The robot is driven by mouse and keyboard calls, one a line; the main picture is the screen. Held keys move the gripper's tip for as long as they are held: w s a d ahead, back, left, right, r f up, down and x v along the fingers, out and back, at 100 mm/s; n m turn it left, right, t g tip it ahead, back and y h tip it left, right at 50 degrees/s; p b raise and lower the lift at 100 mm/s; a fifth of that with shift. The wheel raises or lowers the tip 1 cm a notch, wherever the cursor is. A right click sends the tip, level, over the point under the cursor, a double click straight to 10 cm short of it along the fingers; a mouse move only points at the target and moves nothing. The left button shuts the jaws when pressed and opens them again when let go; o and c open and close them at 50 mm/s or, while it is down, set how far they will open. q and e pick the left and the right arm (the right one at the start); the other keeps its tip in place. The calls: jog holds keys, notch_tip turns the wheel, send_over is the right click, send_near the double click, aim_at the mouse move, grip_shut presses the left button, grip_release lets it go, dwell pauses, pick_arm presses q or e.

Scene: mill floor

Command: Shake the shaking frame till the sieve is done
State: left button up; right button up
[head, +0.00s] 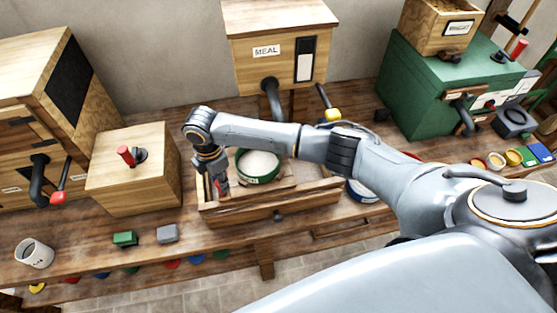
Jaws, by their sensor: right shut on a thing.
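The shaking frame (300,200) is a wooden tray-like frame on the bench, below the MEAL box. The sieve (272,178), a round green-rimmed pan with pale meal in it, sits inside the frame. My right arm reaches across from the right, over the frame. My right gripper (219,186) points down at the frame's left end, shut on a small red part there, which looks like the frame's handle. The fingertips are small and partly hidden. My left gripper does not show.
The MEAL box (308,62) with a dark spout stands behind the frame. A wooden box with a red-knobbed crank (133,172) stands close on the left. A white mug (35,252), a green block (124,239) and a grey block (167,234) lie in front. A green cabinet (405,85) is at right.

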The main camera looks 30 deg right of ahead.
jog(key=a, duration=0.2)
jog(key=w+a+b, duration=0.1)
jog(key=a, duration=0.1)
jog(key=w+a+b, duration=0.1)
jog(key=a, duration=0.2)
jog(key=shift+f, duration=0.15)
jog(key=shift+a, duration=0.3)
jog(key=shift+d, duration=0.15)
jog(key=s+d+p, duration=0.1)
jog(key=d, duration=0.5)
jog(key=s+d+p, duration=0.1)
jog(key=d, duration=0.2)
jog(key=shift+s+d+p, duration=0.15)
jog(key=shift+s+p, duration=0.2)
